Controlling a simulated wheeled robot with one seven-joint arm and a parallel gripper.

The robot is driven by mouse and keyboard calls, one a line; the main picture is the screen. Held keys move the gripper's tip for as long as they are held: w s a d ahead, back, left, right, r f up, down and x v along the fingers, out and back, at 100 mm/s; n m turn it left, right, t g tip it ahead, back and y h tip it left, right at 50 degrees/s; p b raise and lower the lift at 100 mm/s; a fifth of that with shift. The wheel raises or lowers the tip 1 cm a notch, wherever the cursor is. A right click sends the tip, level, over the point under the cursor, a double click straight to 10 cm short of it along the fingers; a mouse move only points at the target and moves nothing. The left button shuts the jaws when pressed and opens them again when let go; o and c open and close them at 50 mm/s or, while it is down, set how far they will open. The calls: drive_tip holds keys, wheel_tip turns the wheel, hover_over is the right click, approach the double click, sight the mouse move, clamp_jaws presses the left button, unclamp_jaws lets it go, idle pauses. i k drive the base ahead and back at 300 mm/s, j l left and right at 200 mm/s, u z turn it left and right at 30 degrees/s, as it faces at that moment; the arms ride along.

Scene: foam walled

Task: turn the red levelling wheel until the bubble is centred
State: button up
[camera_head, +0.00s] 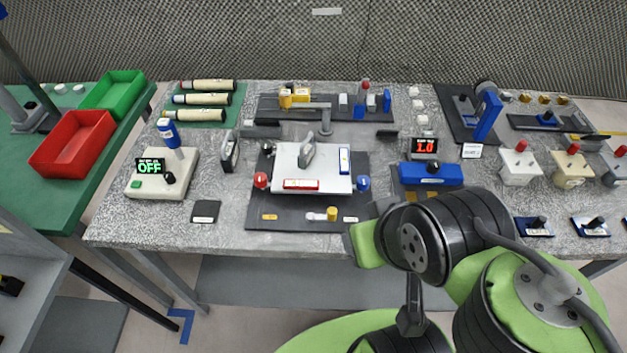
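The red levelling wheel (261,180) is a small round knob at the front left corner of a white levelling plate (285,160). A matching blue wheel (363,183) is at the front right corner. A red-framed vial (301,184) lies along the plate's front edge, and a blue-framed vial (344,161) lies along its right side. Both vials are too small here to tell where a bubble sits. My arm fills the lower right, with its links apart from the red wheel. My gripper's fingers cannot be made out; nothing is seen touching the wheel.
A grey handled piece (307,151) stands on the plate. The dark base mat (258,217) carries small yellow and white parts in front. A box with a green OFF display (152,186) stands left; a blue block (431,174) stands right. Bare speckled bench (222,235) lies front left.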

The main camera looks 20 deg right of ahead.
sight(260, 178)
drive_tip(key=j+u, duration=0.15)
drive_tip(key=j, duration=0.2)
drive_tip(key=i+j+u, duration=0.15)
drive_tip(key=j, duration=0.15)
drive_tip(key=i+j+u, duration=0.1)
drive_tip(key=j, duration=0.25)
drive_tip(key=i+j+u, duration=0.15)
drive_tip(key=j, duration=0.15)
